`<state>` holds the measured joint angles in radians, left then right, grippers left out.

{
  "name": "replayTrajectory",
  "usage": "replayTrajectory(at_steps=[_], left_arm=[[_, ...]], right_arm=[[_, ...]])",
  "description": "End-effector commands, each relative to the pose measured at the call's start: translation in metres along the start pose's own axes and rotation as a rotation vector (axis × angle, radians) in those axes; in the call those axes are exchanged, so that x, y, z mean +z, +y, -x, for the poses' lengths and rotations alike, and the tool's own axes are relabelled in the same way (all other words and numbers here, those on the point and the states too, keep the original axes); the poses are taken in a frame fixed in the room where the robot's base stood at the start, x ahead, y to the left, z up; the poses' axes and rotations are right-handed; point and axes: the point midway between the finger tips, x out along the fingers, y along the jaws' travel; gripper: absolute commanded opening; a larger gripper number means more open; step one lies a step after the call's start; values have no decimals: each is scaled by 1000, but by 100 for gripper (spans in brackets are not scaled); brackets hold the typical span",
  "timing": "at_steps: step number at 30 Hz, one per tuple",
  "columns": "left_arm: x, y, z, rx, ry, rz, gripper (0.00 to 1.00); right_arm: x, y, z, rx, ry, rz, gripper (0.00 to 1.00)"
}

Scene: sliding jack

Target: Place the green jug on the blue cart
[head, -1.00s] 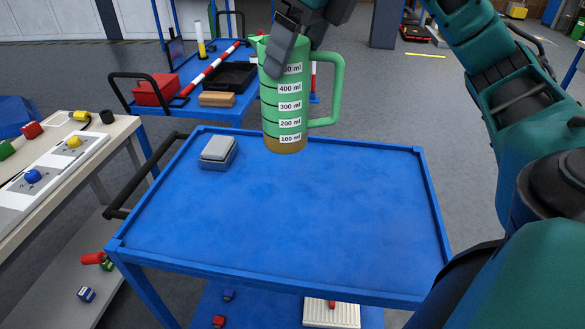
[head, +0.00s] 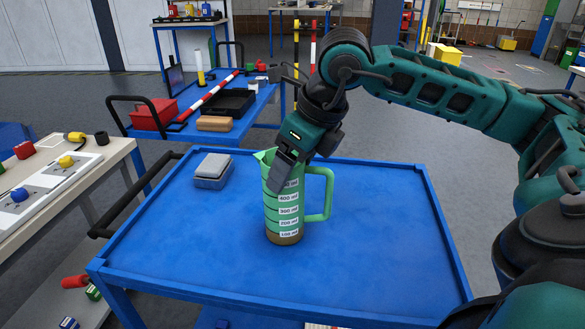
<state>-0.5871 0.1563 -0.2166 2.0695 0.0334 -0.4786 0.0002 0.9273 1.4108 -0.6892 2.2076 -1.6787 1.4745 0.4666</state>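The green jug (head: 283,221), with white millilitre labels and a brown band at its bottom, is upright over the blue cart (head: 370,240), left of the middle of its top. Its base appears to rest on the cart top. My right gripper (head: 281,183) comes down from the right arm onto the jug's rim. One finger lies over the jug's outer front wall, and the other is hidden behind it or inside. The gripper appears shut on the jug's wall. The jug's handle points right and is free. My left gripper is not in view.
A grey-and-blue box (head: 213,170) sits on the cart's back left corner. A low raised rim runs around the top. The cart's right half is clear. A second blue cart with a red box (head: 153,114) stands behind. A workbench (head: 62,183) is at left.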

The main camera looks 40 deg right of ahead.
Motion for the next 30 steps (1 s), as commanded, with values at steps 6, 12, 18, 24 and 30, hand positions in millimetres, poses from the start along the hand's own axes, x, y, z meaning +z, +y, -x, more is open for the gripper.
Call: replayTrajectory(at_steps=[6,12,18,24,30], left_arm=[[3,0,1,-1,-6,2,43],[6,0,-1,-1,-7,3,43],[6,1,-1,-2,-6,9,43],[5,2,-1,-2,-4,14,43],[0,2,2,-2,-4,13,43]], right_arm=[[0,0,0,-1,-3,0,12],[-1,0,-3,0,-1,0,79],[-1,0,-3,0,-1,0,98],[-1,0,-2,0,-1,0,100],[1,0,9,-3,-3,0,100]])
